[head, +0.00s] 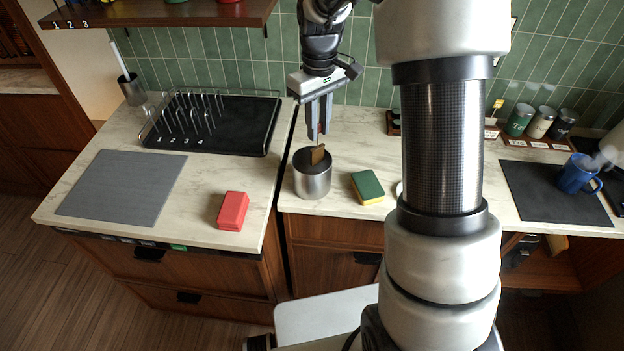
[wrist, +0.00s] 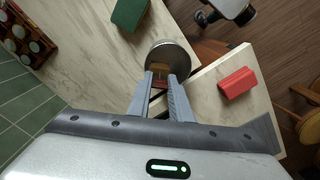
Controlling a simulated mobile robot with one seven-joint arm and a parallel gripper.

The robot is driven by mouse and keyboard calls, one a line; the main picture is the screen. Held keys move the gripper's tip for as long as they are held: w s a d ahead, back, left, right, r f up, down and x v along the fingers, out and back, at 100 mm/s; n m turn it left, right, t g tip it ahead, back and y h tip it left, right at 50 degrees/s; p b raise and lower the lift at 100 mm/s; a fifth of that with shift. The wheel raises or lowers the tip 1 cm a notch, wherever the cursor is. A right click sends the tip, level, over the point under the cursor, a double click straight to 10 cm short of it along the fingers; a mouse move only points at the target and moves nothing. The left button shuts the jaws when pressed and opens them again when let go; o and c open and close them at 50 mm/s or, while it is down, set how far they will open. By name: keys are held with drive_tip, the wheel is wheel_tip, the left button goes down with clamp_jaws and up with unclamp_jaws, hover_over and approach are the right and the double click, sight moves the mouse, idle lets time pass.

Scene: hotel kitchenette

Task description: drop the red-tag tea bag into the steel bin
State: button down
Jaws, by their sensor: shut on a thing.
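The steel bin (head: 313,184) stands upright on the counter near its front edge, close to the gap between the two counter sections. My gripper (head: 319,136) points down above the bin's mouth and is shut on the tea bag. The brown tea bag (head: 318,154) hangs below the fingertips, at the bin's opening; I cannot tell how far below the rim it reaches. In the wrist view the bin (wrist: 173,54) lies just beyond the fingertips (wrist: 160,76). The tag is mostly hidden between the fingers.
A green and yellow sponge (head: 368,187) lies right of the bin. A red block (head: 232,210) lies on the left counter, near a black dish rack (head: 240,124) and a grey mat (head: 122,188). A steaming blue mug (head: 578,174) and several canisters (head: 520,119) stand at the right.

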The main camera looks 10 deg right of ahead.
drive_tip(key=c, duration=1.5)
unclamp_jaws()
drive_tip(key=shift+c, duration=0.2)
wheel_tip(320, 180, up, 17)
drive_tip(key=shift+r, duration=0.2)
drive_tip(key=s+r+m+t, duration=0.2)
drive_tip(key=s+r+t, duration=0.15)
drive_tip(key=s, duration=0.95)
drive_tip(key=s+f+m+t, duration=0.2)
drive_tip(key=s+f, duration=0.3)
drive_tip(key=s, duration=0.7)
drive_tip(key=shift+m, duration=0.7)
